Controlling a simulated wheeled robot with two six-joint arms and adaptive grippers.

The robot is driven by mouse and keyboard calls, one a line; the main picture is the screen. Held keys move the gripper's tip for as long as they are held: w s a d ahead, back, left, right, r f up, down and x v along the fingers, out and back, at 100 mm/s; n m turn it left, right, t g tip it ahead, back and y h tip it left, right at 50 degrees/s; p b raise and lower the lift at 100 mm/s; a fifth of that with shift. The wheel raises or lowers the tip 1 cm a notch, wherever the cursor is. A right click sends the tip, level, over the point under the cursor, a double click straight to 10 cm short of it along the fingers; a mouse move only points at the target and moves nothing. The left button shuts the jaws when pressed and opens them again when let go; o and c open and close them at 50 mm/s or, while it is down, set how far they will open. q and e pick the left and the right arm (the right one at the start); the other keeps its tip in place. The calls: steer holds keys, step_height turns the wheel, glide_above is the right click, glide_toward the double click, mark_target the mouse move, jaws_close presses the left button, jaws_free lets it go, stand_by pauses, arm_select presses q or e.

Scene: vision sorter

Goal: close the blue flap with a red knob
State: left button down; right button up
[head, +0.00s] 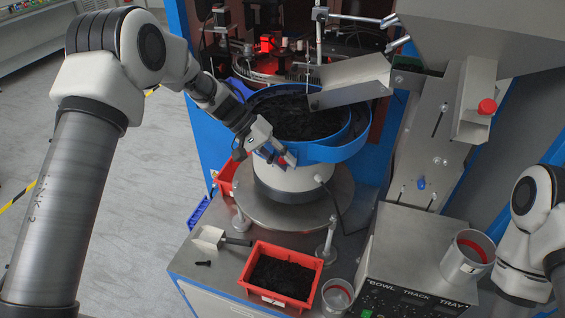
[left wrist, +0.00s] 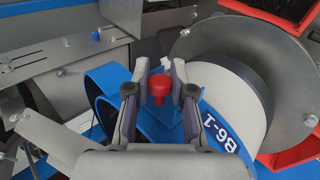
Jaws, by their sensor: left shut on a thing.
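My left gripper (head: 272,152) is at the front left outer wall of the blue bowl (head: 345,151). In the left wrist view the red knob (left wrist: 158,88) stands between the two fingertips of this gripper (left wrist: 159,82), which is shut on it. Blue flap material (left wrist: 170,126) shows below the knob, beside the white bowl base marked B6-1. Much of the flap is hidden by the fingers, and I cannot tell its exact angle. My right gripper is out of view; only part of its arm shows at the right edge of the head view.
A red tray of black parts (head: 283,277), a scoop (head: 218,239) and metal cups (head: 467,255) stand in front. A metal chute (head: 350,82) hangs over the bowl. Another red bin (head: 226,176) is just left of the bowl base. A round steel plate (head: 294,212) surrounds the base.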

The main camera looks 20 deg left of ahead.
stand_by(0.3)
arm_select(q)
steer(key=c, duration=1)
jaws_free()
steer(key=shift+w, duration=0.15)
steer(key=v, duration=1.2)
steer(key=shift+w, duration=0.15)
